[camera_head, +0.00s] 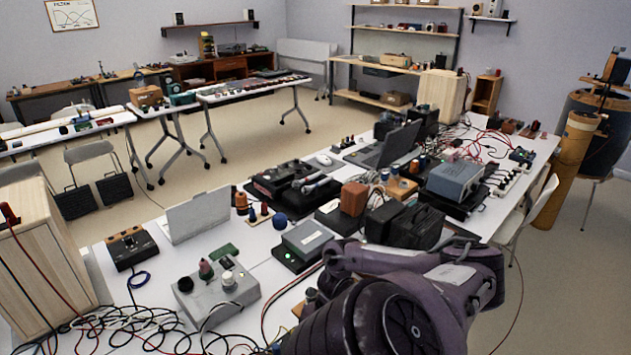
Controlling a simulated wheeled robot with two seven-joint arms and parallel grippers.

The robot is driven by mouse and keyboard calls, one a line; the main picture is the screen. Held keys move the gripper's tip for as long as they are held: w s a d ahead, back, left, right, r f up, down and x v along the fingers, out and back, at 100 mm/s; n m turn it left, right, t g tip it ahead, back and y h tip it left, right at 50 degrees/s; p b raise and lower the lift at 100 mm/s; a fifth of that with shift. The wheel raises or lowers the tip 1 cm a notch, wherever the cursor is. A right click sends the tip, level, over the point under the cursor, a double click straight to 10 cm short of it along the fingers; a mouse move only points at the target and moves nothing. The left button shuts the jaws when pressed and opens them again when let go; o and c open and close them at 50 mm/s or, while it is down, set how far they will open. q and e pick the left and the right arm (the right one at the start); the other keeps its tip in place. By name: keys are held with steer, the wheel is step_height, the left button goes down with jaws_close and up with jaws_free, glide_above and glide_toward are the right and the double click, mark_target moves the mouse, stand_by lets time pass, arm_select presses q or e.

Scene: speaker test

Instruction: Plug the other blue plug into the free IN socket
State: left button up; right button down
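I cannot make out for sure a blue plug or a socket marked IN. A small coil of blue cable (141,279) lies on the white table below a black box with a wooden top (130,246). A grey box with knobs (217,297) stands near the front, with black cables running to its front side. A grey-topped device with a green light (304,242) stands to its right. Any socket labels are too small to read. One of my purple-grey arms fills the bottom right and hides part of the table. Neither of my grippers shows.
Tangled black and red cables (130,325) cover the table's front left, beside a wooden speaker cabinet (38,262). A laptop (388,148), a grey-blue device (456,180) and black cases (404,224) crowd the table further back. Bare white tabletop (183,260) shows behind the grey box.

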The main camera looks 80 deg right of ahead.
steer(key=shift+p, duration=0.55)
stand_by(0.9)
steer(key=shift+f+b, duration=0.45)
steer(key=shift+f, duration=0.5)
stand_by(0.5)
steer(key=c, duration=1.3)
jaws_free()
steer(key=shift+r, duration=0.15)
